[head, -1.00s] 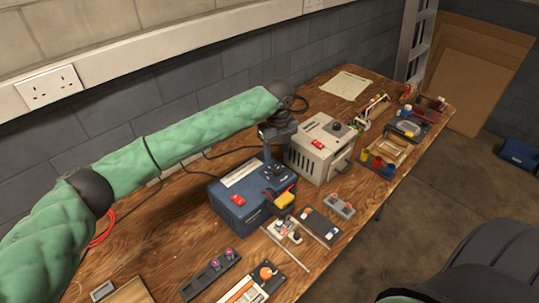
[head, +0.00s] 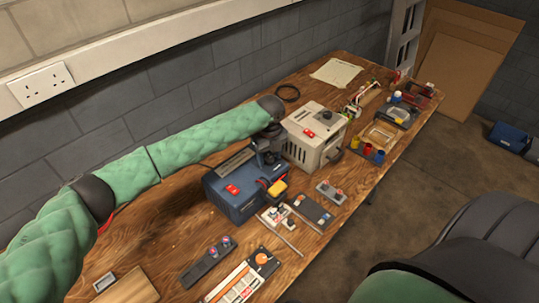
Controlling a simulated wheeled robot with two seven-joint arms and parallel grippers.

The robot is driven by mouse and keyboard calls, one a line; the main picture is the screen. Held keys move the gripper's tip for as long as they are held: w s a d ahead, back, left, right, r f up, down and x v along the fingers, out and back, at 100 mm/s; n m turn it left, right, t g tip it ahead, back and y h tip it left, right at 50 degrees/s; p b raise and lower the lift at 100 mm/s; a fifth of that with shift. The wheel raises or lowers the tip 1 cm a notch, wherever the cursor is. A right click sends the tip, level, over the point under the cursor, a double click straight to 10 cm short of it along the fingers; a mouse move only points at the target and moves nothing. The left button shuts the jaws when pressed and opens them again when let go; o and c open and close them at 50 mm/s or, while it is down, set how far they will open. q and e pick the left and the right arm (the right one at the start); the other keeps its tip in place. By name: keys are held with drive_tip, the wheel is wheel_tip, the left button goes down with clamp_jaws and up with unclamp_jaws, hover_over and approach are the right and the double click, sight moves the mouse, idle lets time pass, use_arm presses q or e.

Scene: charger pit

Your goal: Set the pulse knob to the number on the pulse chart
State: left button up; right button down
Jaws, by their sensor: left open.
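The blue charger box (head: 228,206) stands mid-bench with a red switch (head: 232,189) and a yellow part (head: 278,188) at its right front. My left gripper (head: 270,165) is over the right part of its top, pointing down. It is open, and its fingers hide what lies beneath, so I cannot tell whether it touches a knob. A grey box (head: 303,150) behind it carries a dark round knob (head: 325,115) and a red switch. A paper sheet (head: 336,72) lies at the back; its print is too small to read. I cannot tell which thing is the pulse chart. My right gripper is out of view.
A dark strip with red buttons (head: 207,262) and a white panel with an orange dial (head: 240,284) lie in front. A small grey switch box (head: 331,192) and a dark device (head: 312,212) lie to the right. Coloured pots (head: 367,151) stand farther back. A wall bounds the bench.

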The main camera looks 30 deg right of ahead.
use_arm(q)
drive_tip(key=shift+c, duration=0.4)
drive_tip(key=shift+r, duration=0.1)
drive_tip(key=c, duration=0.9)
